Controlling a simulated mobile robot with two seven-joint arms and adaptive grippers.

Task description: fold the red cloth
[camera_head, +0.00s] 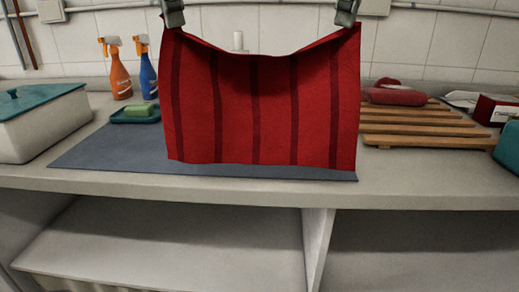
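The red cloth (234,110) with dark red stripes hangs upright in the middle of the view, its top edge sagging between its two upper corners. My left gripper (173,20) is shut on the cloth's upper left corner. My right gripper (346,18) is shut on its upper right corner. Only the lower ends of both grippers show at the top of the picture. The cloth's lower edge hangs over the front part of a blue-grey mat (100,147); I cannot tell whether it touches the mat. The cloth hides much of the mat and what stands behind.
An orange spray bottle (119,74), a blue spray bottle (148,75) and a green sponge on a teal dish (133,117) stand left. A white box with teal lid (45,122) is far left. A wooden rack (425,124) holding a red item (394,96) is right.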

